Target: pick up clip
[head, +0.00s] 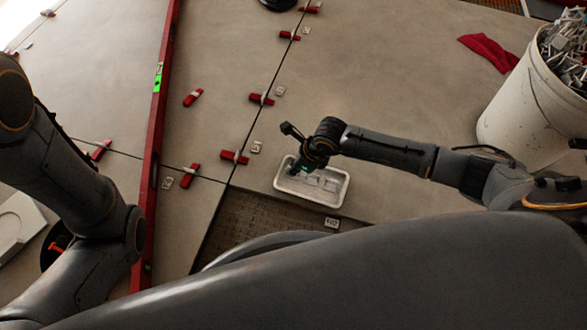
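Small grey-white clips lie in a white tray (338,197) on the tiled floor, right of the middle of the head view. My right gripper (297,171) reaches down at the tray's left end. Its fingertips are small and dark there, and I cannot tell if they are open or hold a clip. Loose clips also lie along the tile joints, such as one clip (256,147) above the tray and another clip (332,223) below it. My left arm comes in from the left, and its gripper does not show clearly.
A long red level (158,130) lies across the tiles on the left. Several red wedges, such as one wedge (235,157), sit at the joints. A white bucket (515,115) full of clips stands at the right, near a red cloth (488,52). An untiled patch (255,228) is below the tray.

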